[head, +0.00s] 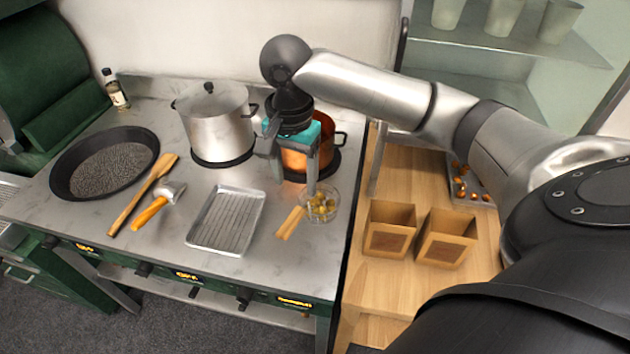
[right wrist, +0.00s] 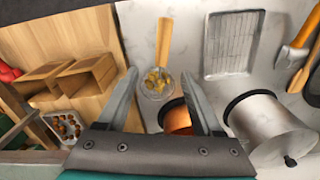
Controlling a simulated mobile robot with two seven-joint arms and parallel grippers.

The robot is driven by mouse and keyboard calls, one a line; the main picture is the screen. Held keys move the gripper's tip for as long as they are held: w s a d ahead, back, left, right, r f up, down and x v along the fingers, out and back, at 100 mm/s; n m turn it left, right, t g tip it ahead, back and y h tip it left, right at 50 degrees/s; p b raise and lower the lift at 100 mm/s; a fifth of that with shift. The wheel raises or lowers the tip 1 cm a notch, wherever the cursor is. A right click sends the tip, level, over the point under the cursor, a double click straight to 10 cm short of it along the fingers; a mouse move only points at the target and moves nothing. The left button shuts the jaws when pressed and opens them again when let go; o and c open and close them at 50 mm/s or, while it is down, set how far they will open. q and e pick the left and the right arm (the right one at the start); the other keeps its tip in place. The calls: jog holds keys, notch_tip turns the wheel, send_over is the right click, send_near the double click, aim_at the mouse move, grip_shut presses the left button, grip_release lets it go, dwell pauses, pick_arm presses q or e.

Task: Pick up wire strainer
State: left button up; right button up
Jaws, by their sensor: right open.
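The wire strainer (head: 320,207) rests on the stove top at the front right, with a light wooden handle pointing to the lower left and several yellowish chestnuts in its bowl. It also shows in the right wrist view (right wrist: 157,88), with its handle pointing up between and beyond my fingertips. My right gripper (head: 294,185) is open and empty, pointing down above the stove top, just behind and left of the strainer bowl. In the right wrist view, its fingers (right wrist: 160,75) appear on either side of the bowl, apart from it. My left gripper is not in view.
A copper pot (head: 297,158) stands directly behind the strainer, partly hidden by my gripper. A metal tray (head: 226,222) lies to the left, near a lidded steel pot (head: 217,125). Two boxes (head: 390,228) (head: 446,237) stand on the wooden table at right.

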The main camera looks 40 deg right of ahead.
aim_at(298, 216)
notch_tip(298, 216, down, 8)
jog(key=shift+s+f+b, duration=0.1)
jog(key=shift+f+b, duration=0.1)
jog(key=shift+b, duration=0.45)
notch_tip(298, 216, down, 6)
jog(key=b, duration=0.1)
jog(key=shift+w+f, duration=0.15)
jog(key=shift+w, duration=0.2)
jog(key=shift+d, duration=0.1)
grip_shut()
